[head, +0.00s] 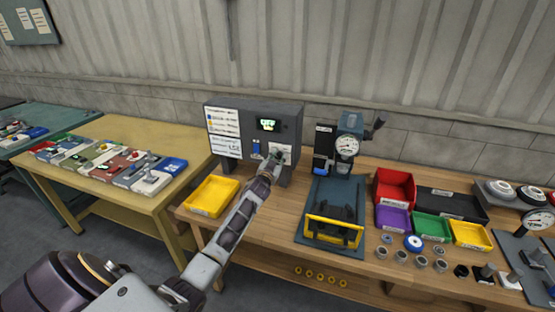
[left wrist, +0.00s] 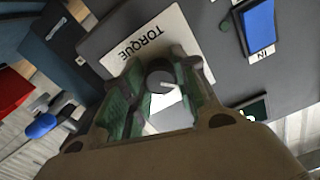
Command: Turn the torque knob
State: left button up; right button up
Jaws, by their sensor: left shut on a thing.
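The torque knob (left wrist: 160,80) is a dark round knob with a pale pointer line, on a white plate (left wrist: 122,42) marked TORQUE in the left wrist view. The plate is on a grey control box (head: 286,112) that stands at the back of the wooden bench in the head view. My left gripper (left wrist: 158,95) reaches to the box front, and its green-padded fingers are shut on the knob, one on each side. In the head view my left gripper (head: 276,158) hides the knob. My right gripper is not in view.
A lit green display (head: 268,125) and a blue part (head: 256,146) are on the box front. A yellow tray (head: 211,196) lies left of my arm, and a dark mat (head: 318,190) with a yellow-handled fixture lies right.

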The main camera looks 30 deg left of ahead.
pick_arm(q)
jog(key=shift+m, duration=2)
jog(key=o, duration=1)
jog(key=shift+s, duration=0.1)
jog(key=v, duration=1.1)
jog(key=shift+s+d, duration=0.2)
jog(key=shift+s, duration=0.2)
jog(key=shift+f, duration=0.1)
